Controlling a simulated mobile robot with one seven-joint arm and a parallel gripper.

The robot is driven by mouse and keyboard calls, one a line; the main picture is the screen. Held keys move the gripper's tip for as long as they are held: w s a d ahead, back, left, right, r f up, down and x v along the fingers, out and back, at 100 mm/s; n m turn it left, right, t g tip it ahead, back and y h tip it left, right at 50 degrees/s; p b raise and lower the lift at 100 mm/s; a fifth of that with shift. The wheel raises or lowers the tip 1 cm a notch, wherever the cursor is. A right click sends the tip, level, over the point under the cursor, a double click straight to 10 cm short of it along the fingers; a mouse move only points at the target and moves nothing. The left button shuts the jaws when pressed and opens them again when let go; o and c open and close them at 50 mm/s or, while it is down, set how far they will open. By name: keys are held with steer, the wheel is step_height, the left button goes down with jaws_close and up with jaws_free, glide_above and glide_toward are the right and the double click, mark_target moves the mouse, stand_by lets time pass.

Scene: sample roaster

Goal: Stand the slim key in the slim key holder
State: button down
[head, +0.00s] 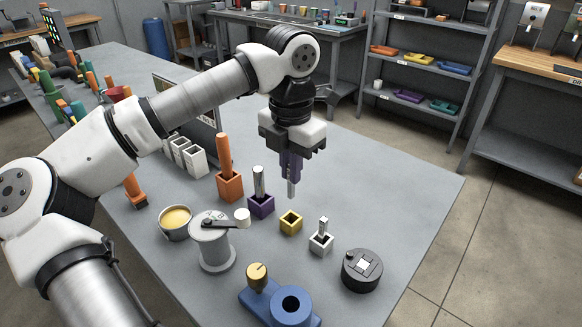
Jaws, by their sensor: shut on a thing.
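My gripper (291,153) is above the grey table, pointing down, and is shut on a slim piece with a purple upper part and a thin silver shaft (291,188), which I take to be the slim key. The key hangs upright, its tip above the table and clear of the holders. Just below it in the picture is a small yellow square holder (290,222) with an open, empty-looking top. A purple holder (261,206) with a silver piece standing in it is to the left. A white holder (321,243) with a short silver piece is to the right. No label shows which holder is the slim key's.
An orange holder (230,186) with a tall orange stick, a yellow-filled tin (175,222) and a grey cranked cylinder (213,243) stand left. A black round device (362,270) and a blue fixture (285,305) are nearer the front. The table's right side is clear.

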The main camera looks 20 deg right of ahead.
mark_target(291, 197)
steer(key=shift+f, duration=0.1)
steer(key=shift+f+b, duration=1.85)
steer(key=shift+f, duration=0.5)
steer(key=shift+f, duration=0.15)
steer(key=shift+f+b, duration=1.7)
steer(key=shift+f, duration=0.15)
steer(key=c, duration=1.5)
jaws_free()
steer(key=shift+o, duration=0.2)
steer(key=shift+r, duration=0.1)
step_height(291, 197, up, 14)
steer(key=shift+f+p, duration=0.15)
steer(key=shift+p, duration=0.45)
